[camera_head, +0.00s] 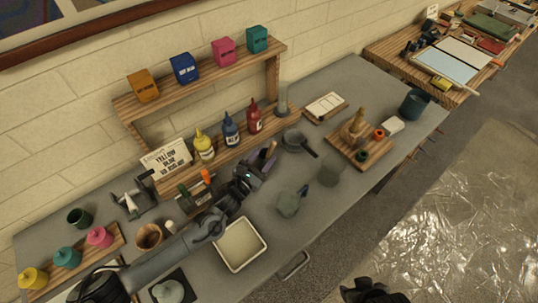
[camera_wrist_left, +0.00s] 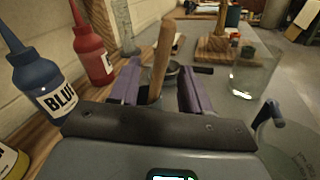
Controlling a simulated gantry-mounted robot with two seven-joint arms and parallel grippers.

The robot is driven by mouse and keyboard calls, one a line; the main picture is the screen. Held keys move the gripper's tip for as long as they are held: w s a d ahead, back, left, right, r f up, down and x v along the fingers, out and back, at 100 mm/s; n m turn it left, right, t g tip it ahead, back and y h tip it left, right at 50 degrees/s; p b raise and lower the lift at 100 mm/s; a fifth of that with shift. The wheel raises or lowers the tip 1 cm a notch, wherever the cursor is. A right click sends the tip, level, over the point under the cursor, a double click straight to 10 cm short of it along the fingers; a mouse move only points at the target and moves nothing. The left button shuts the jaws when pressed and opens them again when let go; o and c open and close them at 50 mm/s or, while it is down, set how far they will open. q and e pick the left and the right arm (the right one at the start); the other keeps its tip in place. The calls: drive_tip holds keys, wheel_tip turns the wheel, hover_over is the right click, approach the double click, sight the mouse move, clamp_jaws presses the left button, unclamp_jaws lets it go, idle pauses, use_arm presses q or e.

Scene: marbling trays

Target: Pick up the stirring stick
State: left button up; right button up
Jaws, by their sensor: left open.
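The stirring stick, a plain wooden rod (camera_wrist_left: 161,58), shows in the left wrist view, upright and slightly tilted. It appears between the two purple fingers of my left gripper (camera_wrist_left: 161,88), with space on both sides. The gripper is open, and its housing hides the stick's lower end. In the head view my left gripper (camera_head: 262,160) is over the bench, just in front of the paint bottles; the stick is too small to make out clearly there. A dark part at the bottom edge of the head view looks like my right gripper (camera_head: 372,291); its jaw state is unclear.
Blue (camera_wrist_left: 48,85) and red (camera_wrist_left: 92,50) bottles stand close left of the left gripper. A clear beaker (camera_wrist_left: 250,75) stands to its right. A dark pan (camera_head: 294,140) is just beyond. A pale tray (camera_head: 262,259) lies on the grey bench.

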sight(270, 152)
use_arm(q)
drive_tip(key=b+x, duration=0.1)
drive_tip(key=x, duration=0.1)
drive_tip(key=f+b+x, duration=0.1)
drive_tip(key=b, duration=0.1)
drive_tip(key=shift+w+d, duration=0.2)
drive_tip(key=shift+w, duration=0.15)
drive_tip(key=shift+w+d+r+b, duration=0.15)
drive_tip(key=shift+w+d+b, duration=0.15)
drive_tip(key=shift+w+b, duration=0.2)
drive_tip(key=shift+r, duration=0.1)
clamp_jaws()
